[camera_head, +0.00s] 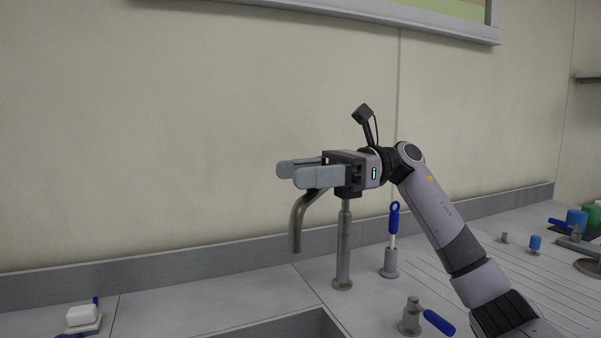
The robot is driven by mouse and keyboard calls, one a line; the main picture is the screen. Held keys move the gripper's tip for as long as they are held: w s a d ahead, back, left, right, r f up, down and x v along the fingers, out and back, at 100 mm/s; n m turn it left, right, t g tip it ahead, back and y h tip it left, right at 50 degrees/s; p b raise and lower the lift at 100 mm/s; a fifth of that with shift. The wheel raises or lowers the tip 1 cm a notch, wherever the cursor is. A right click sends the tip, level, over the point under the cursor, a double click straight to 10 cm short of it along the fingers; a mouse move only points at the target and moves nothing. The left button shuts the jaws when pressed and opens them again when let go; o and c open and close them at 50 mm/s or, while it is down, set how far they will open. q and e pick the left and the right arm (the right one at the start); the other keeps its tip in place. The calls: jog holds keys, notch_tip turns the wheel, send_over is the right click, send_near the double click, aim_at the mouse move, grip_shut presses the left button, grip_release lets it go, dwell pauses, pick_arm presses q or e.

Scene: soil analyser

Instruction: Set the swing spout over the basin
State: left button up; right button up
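The swing spout (297,226) is a grey curved pipe on an upright post (343,250) behind the basin. Its free end hangs down left of the post. The basin (318,323) shows only its back rim and corner at the bottom edge; the spout's end appears above and behind that rim. My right gripper (288,174) is at the top of the spout, its two flat fingers pointing left with a gap between them. The front finger and the gripper body hide the spout's upper part, so contact cannot be told. My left gripper is out of view.
A blue-handled brush (394,219) stands in a holder right of the post. A metal valve with a blue lever (410,318) is in front. A white block on a small dish (82,316) sits at left. The back wall rises close behind the spout.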

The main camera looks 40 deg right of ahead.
jog(key=v, duration=0.7)
jog(key=shift+b, duration=0.35)
jog(key=shift+d, duration=0.1)
dwell(0.4)
